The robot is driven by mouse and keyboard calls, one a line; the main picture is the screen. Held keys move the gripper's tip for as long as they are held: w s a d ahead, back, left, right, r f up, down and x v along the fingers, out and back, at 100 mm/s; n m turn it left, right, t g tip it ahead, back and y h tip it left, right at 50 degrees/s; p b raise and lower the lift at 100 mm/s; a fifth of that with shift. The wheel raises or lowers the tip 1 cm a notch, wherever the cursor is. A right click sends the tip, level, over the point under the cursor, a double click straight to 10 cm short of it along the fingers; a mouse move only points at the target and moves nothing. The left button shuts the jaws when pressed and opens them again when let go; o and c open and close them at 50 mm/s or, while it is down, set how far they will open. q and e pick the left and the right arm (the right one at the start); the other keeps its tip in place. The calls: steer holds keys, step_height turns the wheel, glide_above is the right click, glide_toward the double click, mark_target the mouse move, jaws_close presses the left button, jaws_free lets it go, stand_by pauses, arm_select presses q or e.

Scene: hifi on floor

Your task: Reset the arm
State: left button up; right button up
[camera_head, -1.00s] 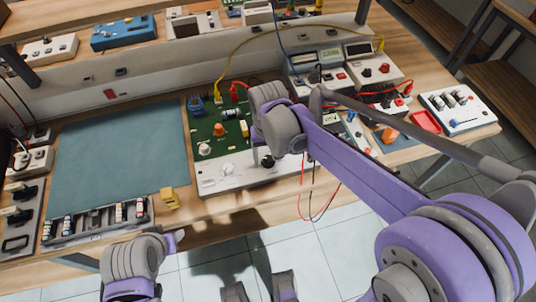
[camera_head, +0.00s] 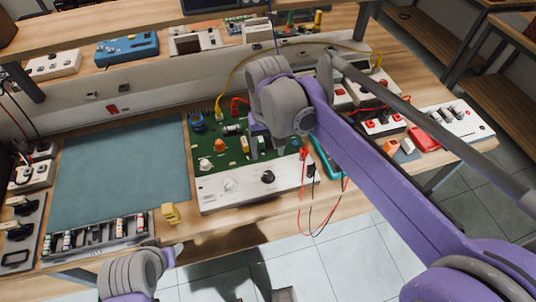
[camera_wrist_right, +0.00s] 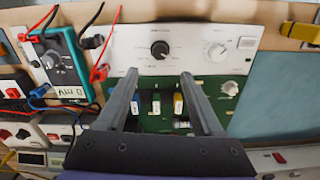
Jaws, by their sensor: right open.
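My right arm reaches in from the lower right in the head view. Its gripper (camera_head: 265,146) points down over the green circuit board (camera_head: 205,150), which has a silver front panel with knobs (camera_head: 225,187). In the right wrist view the two grey fingers (camera_wrist_right: 160,80) are spread apart. Small blue, white and yellow parts of the board show between them, and nothing is held. I cannot tell whether the fingertips touch the board. My left arm (camera_head: 135,272) shows only in part at the lower left; its fingers are not seen.
A blue-green mat (camera_head: 120,160) lies clear left of the board. A tray of small parts (camera_head: 100,235) and a yellow block (camera_head: 171,213) sit at the front edge. A teal multimeter (camera_wrist_right: 62,60) with red and black leads is beside the board. A shelf (camera_head: 180,30) runs along the back.

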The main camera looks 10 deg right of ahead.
stand_by(0.5)
steer(key=s+d+f+t+p, duration=0.1)
steer(key=s+d+f+t, duration=0.1)
steer(key=s, duration=0.5)
steer(key=s+d+f+t+p, duration=0.2)
steer(key=s+d+f+t, duration=0.1)
steer(key=s, duration=0.4)
steer(key=shift+s+d+f+n, duration=0.4)
steer(key=shift+d+f, duration=0.3)
steer(key=shift+d, duration=0.1)
stand_by(0.8)
